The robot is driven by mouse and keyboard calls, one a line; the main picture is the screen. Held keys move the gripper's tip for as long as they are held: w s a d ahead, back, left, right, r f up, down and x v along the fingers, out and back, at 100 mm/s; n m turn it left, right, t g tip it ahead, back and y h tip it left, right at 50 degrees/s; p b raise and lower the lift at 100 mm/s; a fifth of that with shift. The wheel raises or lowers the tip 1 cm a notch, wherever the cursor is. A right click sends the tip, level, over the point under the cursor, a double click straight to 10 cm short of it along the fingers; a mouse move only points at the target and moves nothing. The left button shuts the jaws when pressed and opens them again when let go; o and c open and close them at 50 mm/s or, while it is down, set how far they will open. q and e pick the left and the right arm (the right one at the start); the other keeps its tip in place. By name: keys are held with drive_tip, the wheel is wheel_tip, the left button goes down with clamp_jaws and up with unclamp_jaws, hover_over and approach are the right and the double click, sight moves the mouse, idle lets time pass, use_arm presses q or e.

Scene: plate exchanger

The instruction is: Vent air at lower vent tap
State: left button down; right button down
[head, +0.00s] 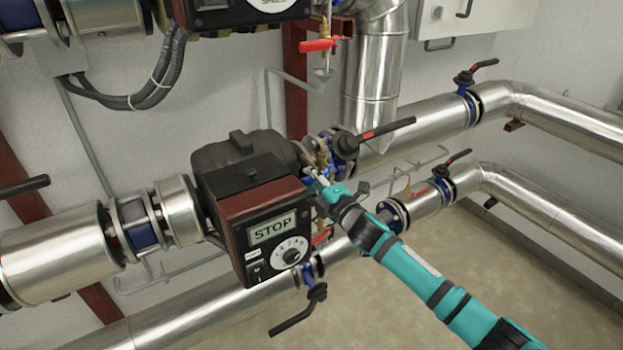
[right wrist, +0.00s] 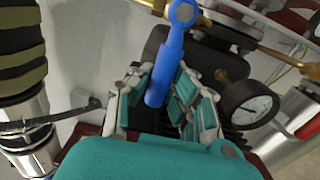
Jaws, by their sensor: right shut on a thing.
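My right gripper (head: 322,186) comes in from the lower right in the head view, beside the pump's control box with the STOP display. In the right wrist view its fingers (right wrist: 165,100) are closed around a blue handle (right wrist: 170,65). The handle has a rounded ring end with a grey centre, in front of a brass pipe (right wrist: 225,30). A red-handled tap (head: 320,236) shows partly behind the control box, below the gripper. Another red-handled tap (head: 319,45) sits higher up, above a small funnel. I cannot tell which is the lower vent tap. My left gripper is not in view.
The pump control box (head: 272,235) stands close left of the gripper. A pressure gauge (right wrist: 248,105) is right of the fingers in the wrist view. Black-handled valves (head: 378,130) and silver pipes (head: 425,125) surround the spot. The floor at right is clear.

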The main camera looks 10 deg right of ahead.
drive_tip(key=shift+f, duration=0.15)
drive_tip(key=c, duration=1.2)
unclamp_jaws()
drive_tip(key=v, duration=1.2)
